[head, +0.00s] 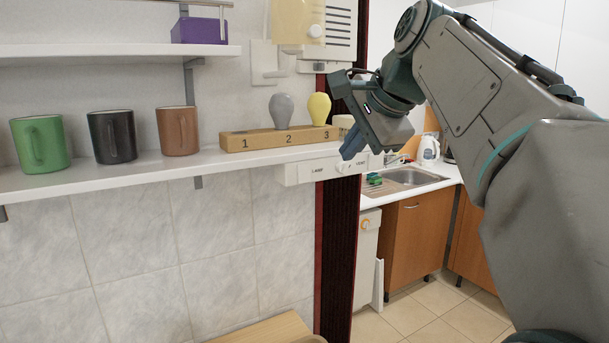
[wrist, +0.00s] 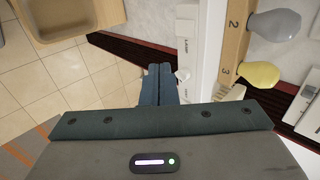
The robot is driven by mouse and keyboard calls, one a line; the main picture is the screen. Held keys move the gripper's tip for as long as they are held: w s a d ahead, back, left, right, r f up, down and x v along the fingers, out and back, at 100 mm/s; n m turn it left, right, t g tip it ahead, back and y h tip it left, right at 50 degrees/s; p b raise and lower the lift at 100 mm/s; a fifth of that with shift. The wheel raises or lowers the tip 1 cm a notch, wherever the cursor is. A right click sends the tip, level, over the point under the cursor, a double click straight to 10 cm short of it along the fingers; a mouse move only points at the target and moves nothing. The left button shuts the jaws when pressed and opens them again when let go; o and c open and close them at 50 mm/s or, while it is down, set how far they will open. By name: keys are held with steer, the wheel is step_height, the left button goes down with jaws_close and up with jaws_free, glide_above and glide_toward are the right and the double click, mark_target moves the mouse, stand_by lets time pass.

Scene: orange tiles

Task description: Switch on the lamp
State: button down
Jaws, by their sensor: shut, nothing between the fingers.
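A white switch panel (head: 308,172) is fixed under the front edge of the wall shelf. A small white knob (wrist: 183,74) sticks out from the panel (wrist: 187,30) in the wrist view. My gripper (head: 352,147) is shut and empty in front of the panel's right end. In the wrist view its fingertips (wrist: 160,68) are just left of the knob; I cannot tell whether they touch it. I cannot tell which fixture is the lamp, or whether it is lit.
The shelf (head: 95,176) holds green (head: 40,143), black (head: 112,136) and brown (head: 178,130) mugs. A wooden block (head: 262,140) numbered 1 to 3 stands close to my gripper, with grey (head: 281,110) and yellow (head: 319,107) bulb shapes. A wooden surface (head: 268,330) lies below.

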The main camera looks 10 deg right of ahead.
steer(key=p, duration=0.2)
glide_toward(305, 182)
steer(key=shift+x, duration=3.1)
steer(key=shift+f, duration=0.15)
steer(key=shift+f+b, duration=0.2)
steer(key=shift+b, duration=0.35)
steer(key=shift+r+t, duration=0.1)
steer(key=shift+t, duration=0.2)
steer(key=shift+r, duration=0.1)
